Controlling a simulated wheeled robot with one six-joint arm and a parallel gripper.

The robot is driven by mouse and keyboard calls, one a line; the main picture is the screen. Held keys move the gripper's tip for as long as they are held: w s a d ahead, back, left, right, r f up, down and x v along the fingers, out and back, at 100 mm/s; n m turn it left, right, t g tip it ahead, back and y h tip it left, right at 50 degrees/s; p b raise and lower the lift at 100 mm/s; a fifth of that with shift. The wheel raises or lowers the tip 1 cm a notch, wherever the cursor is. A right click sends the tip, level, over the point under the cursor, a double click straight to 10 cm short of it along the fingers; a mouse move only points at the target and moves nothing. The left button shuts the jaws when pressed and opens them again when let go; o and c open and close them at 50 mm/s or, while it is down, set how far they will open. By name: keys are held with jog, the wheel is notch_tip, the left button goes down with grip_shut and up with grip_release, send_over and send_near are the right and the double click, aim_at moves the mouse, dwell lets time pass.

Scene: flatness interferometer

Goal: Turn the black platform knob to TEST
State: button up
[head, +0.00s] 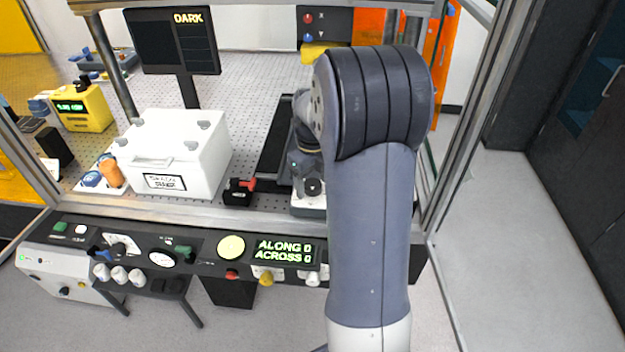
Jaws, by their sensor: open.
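My arm rises through the right middle of the head view, and its upper part bends away over the bench. My gripper does not show; it is hidden behind the arm or out of the picture. A small round black knob (313,187) sits on the front of a pale-based instrument (304,205), just left of my arm. It looks like the platform knob, but its marking and the word TEST are too small to read. My arm hides the right part of this instrument.
A white lidded box (178,155) stands on the perforated bench (240,85). A small black block with a red top (238,191) lies between the box and instrument. A control panel with a green ALONG/ACROSS display (283,250) runs along the front. Metal frame posts (465,120) stand right.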

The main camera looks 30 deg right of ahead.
aim_at(313, 183)
notch_tip(313, 183, up, 11)
jog(key=shift+b, duration=0.45)
jog(key=shift+f, duration=0.1)
notch_tip(313, 183, down, 11)
jog(key=shift+r+p, duration=0.1)
jog(key=shift+p, duration=0.35)
dwell(0.4)
